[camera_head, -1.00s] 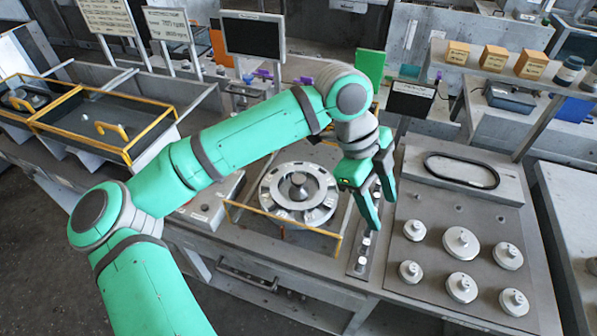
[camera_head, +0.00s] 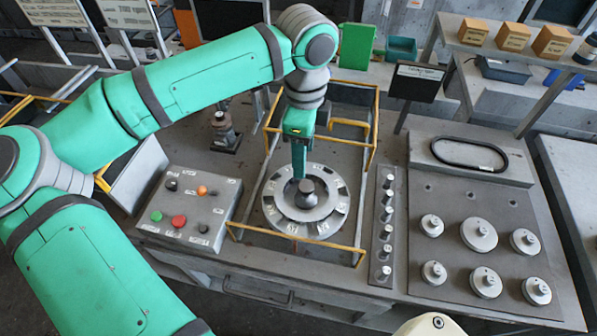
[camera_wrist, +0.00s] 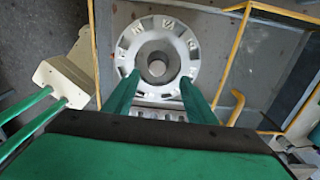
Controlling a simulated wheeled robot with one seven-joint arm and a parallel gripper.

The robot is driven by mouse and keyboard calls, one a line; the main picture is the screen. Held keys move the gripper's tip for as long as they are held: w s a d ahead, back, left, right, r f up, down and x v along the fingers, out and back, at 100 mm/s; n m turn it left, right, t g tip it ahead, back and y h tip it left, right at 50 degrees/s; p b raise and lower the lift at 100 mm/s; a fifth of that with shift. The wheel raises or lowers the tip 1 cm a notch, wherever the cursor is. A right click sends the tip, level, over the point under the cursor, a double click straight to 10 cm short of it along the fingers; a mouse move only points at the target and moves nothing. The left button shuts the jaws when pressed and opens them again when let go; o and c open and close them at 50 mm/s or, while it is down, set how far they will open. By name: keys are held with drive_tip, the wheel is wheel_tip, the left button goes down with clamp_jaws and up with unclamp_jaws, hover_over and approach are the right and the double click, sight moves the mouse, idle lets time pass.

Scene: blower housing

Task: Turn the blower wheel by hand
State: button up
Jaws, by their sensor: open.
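The blower wheel (camera_head: 273,205) is a grey ring with slots around its face and a darker round hub (camera_head: 308,192) at its centre. It lies flat on the bench inside a yellow rail frame. My gripper (camera_head: 299,172) points down over the back of the wheel, close to the hub. In the wrist view my gripper (camera_wrist: 159,78) is open, with one green finger on each side of the hub (camera_wrist: 157,66) and nothing held. The wheel (camera_wrist: 133,42) also shows there. I cannot tell whether the fingertips touch it.
Yellow rails (camera_head: 300,246) surround the wheel, with taller bars behind. A button panel (camera_head: 192,208) stands on its left. A strip of small knobs (camera_head: 384,225) and a plate with several round weights (camera_head: 480,234) lie on its right. A dark sign (camera_head: 418,82) stands behind.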

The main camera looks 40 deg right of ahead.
sight(306, 185)
drive_tip(key=f, duration=0.2)
drive_tip(key=s+f, duration=0.1)
drive_tip(key=f, duration=0.5)
drive_tip(key=shift+s+d+f, duration=0.15)
drive_tip(key=shift+d, duration=0.05)
drive_tip(key=shift+f, duration=0.6)
drive_tip(key=shift+c, duration=0.6)
clamp_jaws()
drive_tip(key=shift+m, duration=0.5)
drive_tip(key=shift+o, duration=0.6)
unclamp_jaws()
